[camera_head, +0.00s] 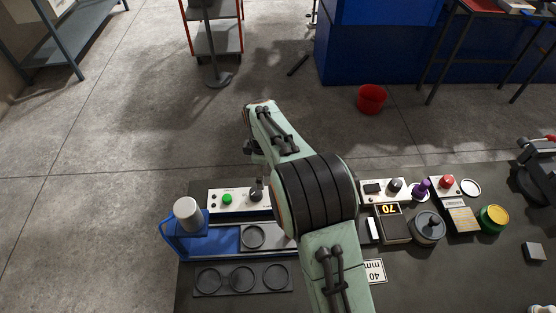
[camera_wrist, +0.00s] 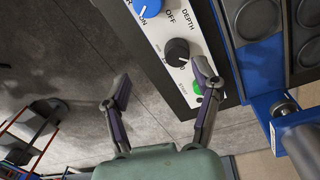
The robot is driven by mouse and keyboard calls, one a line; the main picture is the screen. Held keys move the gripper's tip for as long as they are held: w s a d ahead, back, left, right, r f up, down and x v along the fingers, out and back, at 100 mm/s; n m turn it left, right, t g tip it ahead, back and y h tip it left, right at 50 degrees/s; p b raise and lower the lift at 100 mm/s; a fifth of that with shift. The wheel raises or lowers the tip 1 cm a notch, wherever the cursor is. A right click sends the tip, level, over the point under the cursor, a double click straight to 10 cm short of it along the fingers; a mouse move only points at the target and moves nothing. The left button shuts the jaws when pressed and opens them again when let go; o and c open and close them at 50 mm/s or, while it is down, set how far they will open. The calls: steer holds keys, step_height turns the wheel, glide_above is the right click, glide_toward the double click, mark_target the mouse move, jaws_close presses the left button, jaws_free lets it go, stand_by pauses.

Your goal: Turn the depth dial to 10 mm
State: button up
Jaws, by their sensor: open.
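The depth dial is a black round knob (camera_wrist: 177,52) on a pale panel (camera_wrist: 157,27), beside the word DEPTH in the wrist view. A white pointer mark shows on its lower right; the small scale print is too small to read. In the head view the dark knob (camera_head: 256,193) shows right of a green button (camera_head: 227,199). My gripper (camera_wrist: 162,80) is open and empty. In the wrist view its right fingertip appears close to the knob and overlaps the panel edge; the left fingertip appears over the floor. I cannot tell whether it touches anything.
A blue knob (camera_wrist: 146,8) marked OFF is beside the depth dial. A blue press stand with a pale cylinder (camera_head: 187,211) and a dark tray with round recesses (camera_head: 242,293) stand nearby. My arm hides the bench middle. Other instruments, including a grey round weight (camera_head: 428,226), lie right.

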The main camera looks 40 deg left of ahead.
mark_target(255, 192)
steer(key=s+f, duration=0.1)
steer(key=s+a+f, duration=0.1)
steer(key=shift+s+a+n, duration=0.1)
steer(key=shift+s+n, duration=0.2)
steer(key=shift+s, duration=0.05)
steer(key=f, duration=0.6)
steer(key=shift+w+a, duration=0.1)
steer(key=shift+w, duration=0.1)
steer(key=c, duration=1.2)
